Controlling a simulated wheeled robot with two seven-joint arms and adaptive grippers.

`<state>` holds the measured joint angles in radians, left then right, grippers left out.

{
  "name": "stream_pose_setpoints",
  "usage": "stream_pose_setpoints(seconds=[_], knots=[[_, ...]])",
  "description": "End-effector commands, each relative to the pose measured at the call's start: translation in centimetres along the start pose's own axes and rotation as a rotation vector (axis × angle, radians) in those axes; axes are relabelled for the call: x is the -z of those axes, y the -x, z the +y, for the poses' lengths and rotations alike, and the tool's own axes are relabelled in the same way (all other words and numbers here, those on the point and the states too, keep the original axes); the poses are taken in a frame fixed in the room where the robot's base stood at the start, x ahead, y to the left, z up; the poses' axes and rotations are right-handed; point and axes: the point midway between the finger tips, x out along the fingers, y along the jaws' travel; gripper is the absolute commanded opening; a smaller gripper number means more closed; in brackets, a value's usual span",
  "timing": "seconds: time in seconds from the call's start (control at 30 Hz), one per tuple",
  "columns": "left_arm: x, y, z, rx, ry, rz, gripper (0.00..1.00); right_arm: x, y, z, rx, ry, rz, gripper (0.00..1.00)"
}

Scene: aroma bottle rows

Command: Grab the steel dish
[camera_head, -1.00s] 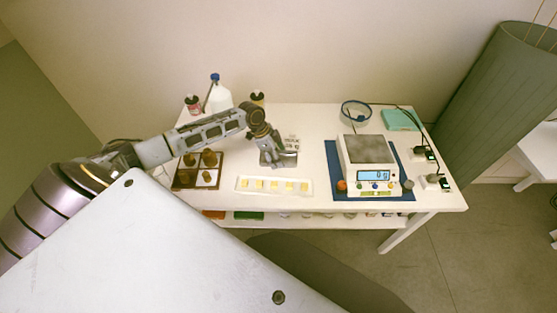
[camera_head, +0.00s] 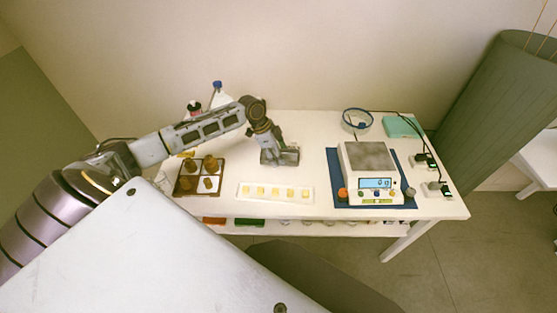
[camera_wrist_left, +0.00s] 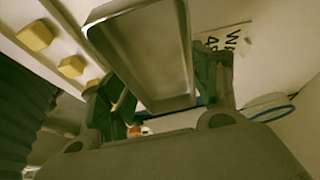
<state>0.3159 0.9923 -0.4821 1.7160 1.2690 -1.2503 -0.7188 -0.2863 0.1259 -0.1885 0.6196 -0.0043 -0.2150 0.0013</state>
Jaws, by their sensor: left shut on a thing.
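The steel dish (camera_head: 289,155) is a shallow, rectangular grey metal tray. It is in my left gripper (camera_head: 276,153) over the middle of the table, behind the row of yellow cubes. In the left wrist view the steel dish (camera_wrist_left: 145,50) fills the upper middle and is tilted in the picture. The fingers of my left gripper (camera_wrist_left: 165,90) are on either side of its near end, shut on it. In the head view the gripper partly hides the dish. I cannot tell how high it is above the table. My right gripper is not in view.
A white tray with several yellow cubes (camera_head: 276,190) lies in front of the dish. A brown holder with bottles (camera_head: 187,184) stands left. A scale (camera_head: 367,160) on a blue mat (camera_head: 332,182) stands right. A blue-rimmed bowl (camera_head: 357,121) and teal box (camera_head: 403,126) are at the back.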

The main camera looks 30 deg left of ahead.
Motion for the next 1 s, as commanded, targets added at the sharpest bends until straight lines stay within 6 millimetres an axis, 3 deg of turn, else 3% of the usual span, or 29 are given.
stream_pose_setpoints(seconds=[0.2, 0.4, 0.8, 1.0], knots=[[1.2, 2.9, 0.0, 0.001, -0.002, 0.000, 0.38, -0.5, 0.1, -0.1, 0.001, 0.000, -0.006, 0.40], [1.8, 4.3, 0.0, 0.000, 0.000, 0.001, 0.38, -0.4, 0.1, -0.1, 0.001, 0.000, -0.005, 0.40], [1.9, 4.5, 0.0, 0.000, 0.000, 0.000, 0.38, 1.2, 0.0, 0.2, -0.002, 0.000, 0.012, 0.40], [1.9, 4.5, 0.0, 0.000, 0.000, 0.000, 0.38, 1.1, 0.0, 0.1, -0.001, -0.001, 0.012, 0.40]])
